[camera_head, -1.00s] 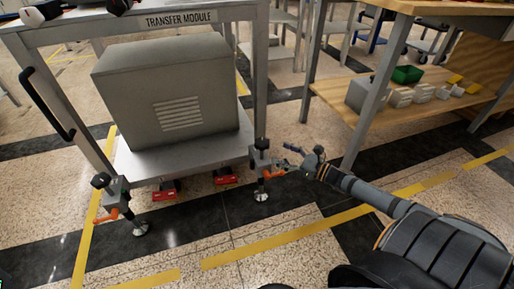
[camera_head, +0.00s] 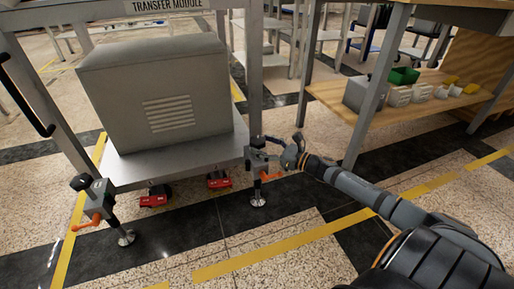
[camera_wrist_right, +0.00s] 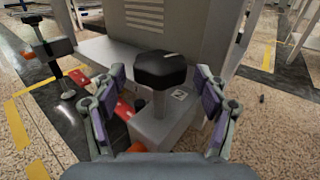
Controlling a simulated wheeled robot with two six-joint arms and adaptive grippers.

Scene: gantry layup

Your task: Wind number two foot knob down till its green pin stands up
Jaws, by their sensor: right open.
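The number two foot (camera_head: 257,200) stands at the transfer module's near right corner, with its pad on the floor. Its black knob (camera_head: 257,141) tops the grey bracket and shows large in the right wrist view (camera_wrist_right: 160,68). A label with a "2" (camera_wrist_right: 180,95) is on the bracket top beside the knob stem. My right gripper (camera_head: 278,150) is open beside the knob. In the right wrist view its two purple-padded fingers (camera_wrist_right: 160,80) stand either side of the knob and stem, apparently apart from them. I see no green pin. My left gripper is out of view.
The transfer module (camera_head: 205,160) carries a grey vented box (camera_head: 160,95). Another foot (camera_head: 105,205) with an orange handle stands at its left corner. Red casters (camera_head: 219,179) sit beneath. A wooden-shelved bench (camera_head: 400,115) stands to the right. The floor in front is clear.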

